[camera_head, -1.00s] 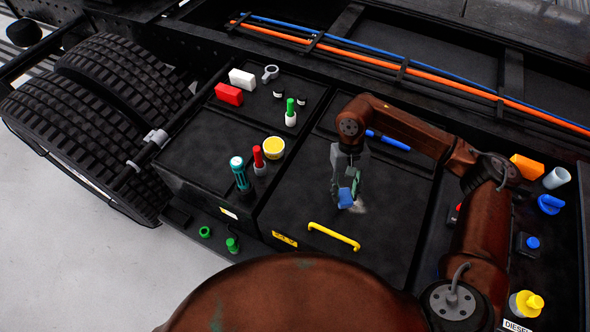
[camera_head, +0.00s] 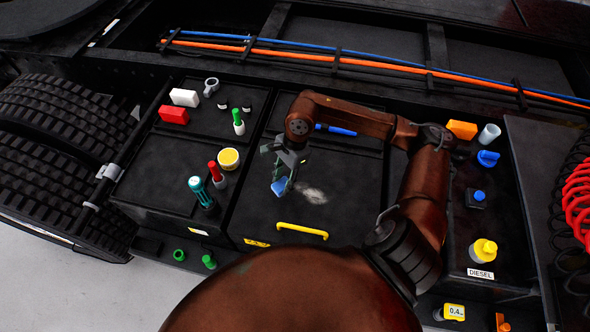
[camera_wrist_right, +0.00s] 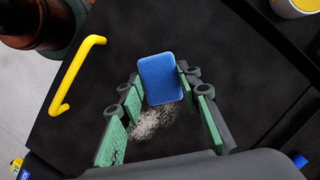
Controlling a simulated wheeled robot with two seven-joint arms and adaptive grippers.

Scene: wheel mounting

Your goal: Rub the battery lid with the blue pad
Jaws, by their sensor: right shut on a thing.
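The battery lid (camera_head: 350,190) is a flat black panel with a yellow handle (camera_head: 302,230) along its near side. A pale dusty smudge (camera_head: 313,194) is on it. My right gripper (camera_head: 281,178) is shut on the blue pad (camera_head: 279,188) and points down at the lid, left of the smudge. In the right wrist view the blue pad (camera_wrist_right: 160,80) sits between the green fingers, with the smudge (camera_wrist_right: 152,122) next to it. I cannot tell whether the pad touches the lid. My left gripper is not in view.
Left of the lid stand a teal flashlight (camera_head: 202,194), a red-topped bottle (camera_head: 216,174) and a yellow round tin (camera_head: 229,159). A yellow-capped container (camera_head: 483,250) stands at right.

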